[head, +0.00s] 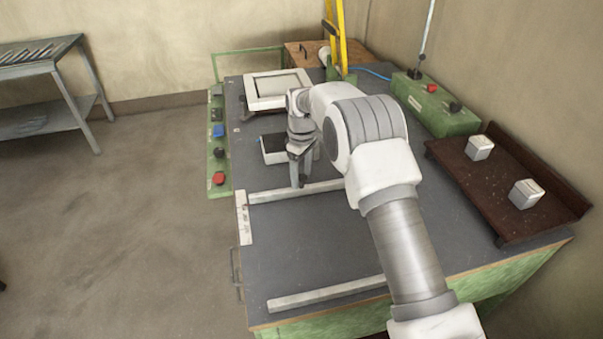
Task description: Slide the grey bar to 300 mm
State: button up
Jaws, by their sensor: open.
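A long light grey bar (270,196) lies across the dark bench top, its left end close to a narrow pale strip (244,220) at the bench's left edge. Marks on the strip are too small to read. My gripper (302,183) points down at this bar, open, with its fingertips at or just above it; I cannot tell whether they touch it. My arm hides the bar's right part. A second light grey bar (318,294) lies near the front edge, its right end hidden by my arm.
A pale square frame (277,90) and a small white-edged box (272,150) stand behind the gripper. A brown tray (475,165) with two pale blocks (525,193) is at right. A green control box (433,104) stands behind it. Bench top between the bars is clear.

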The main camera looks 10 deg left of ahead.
notch_tip(320, 180, up, 18)
jog(key=shift+f+p, duration=0.25)
jog(key=shift+p, duration=0.1)
jog(key=s+d+r+m+t, duration=0.2)
jog(key=s+d+r+m, duration=0.2)
jog(key=s+d+r, duration=0.4)
jog(key=s+d+r+m+t, duration=0.1)
jog(key=s+d+r+m, duration=0.2)
jog(key=s+d+r, duration=0.6)
jog(key=s+d+f+m+t, duration=0.1)
jog(key=s+d+f+m, duration=0.2)
jog(key=s+d, duration=0.3)
jog(key=s+d+f+m+t, duration=0.1)
jog(key=s+d+f+m, duration=0.3)
jog(key=s, duration=0.8)
jog(key=shift+d+f+t, duration=0.3)
jog(key=shift+d+f, duration=0.2)
jog(key=shift+d, duration=0.45)
